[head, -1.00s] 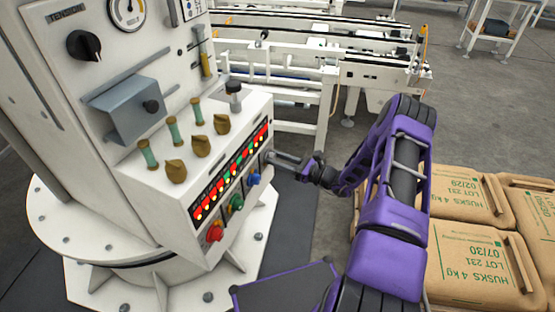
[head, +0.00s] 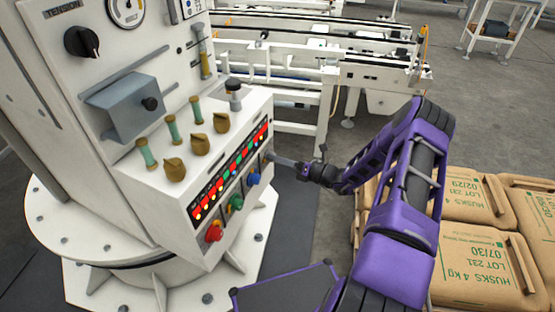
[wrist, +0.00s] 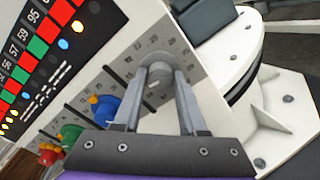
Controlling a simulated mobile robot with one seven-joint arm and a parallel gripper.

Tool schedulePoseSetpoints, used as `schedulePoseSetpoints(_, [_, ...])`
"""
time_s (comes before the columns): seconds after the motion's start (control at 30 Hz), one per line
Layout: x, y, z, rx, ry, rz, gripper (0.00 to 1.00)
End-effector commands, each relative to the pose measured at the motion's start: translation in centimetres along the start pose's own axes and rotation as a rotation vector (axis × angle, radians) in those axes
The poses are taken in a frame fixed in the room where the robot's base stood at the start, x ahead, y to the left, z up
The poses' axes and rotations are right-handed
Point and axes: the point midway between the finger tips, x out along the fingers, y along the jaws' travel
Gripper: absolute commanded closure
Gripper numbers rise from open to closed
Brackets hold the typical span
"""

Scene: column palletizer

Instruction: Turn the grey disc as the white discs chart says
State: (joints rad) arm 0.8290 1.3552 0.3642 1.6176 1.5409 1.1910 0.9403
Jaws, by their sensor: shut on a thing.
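The grey disc (wrist: 157,84) is on the light-grey slanted face of the white cabinet, with small numbers and ticks around it. My gripper (wrist: 158,80) is shut on it, one finger on each side, in the wrist view. The chart panel (wrist: 36,52), black with red and green numbered cells, lies left of the disc. Which value the disc points at is too small to tell.
Blue (head: 253,179), green (head: 236,202) and red (head: 214,232) knobs sit in line beside the grey disc. Brown and green handles (head: 172,130) stand on the ledge above. Sacks (head: 484,262) lie at right; a conveyor (head: 330,70) stands behind.

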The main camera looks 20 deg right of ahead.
Motion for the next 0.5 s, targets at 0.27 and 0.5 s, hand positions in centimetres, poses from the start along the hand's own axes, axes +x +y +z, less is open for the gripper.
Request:
schedulePoseSetpoints(0.27, [-0.08,-0.06,0.01,0.261,0.01,-0.002,1.0])
schedulePoseSetpoints(0.5, [-0.08,-0.11,0.05,0.485,0.019,-0.004,1.0])
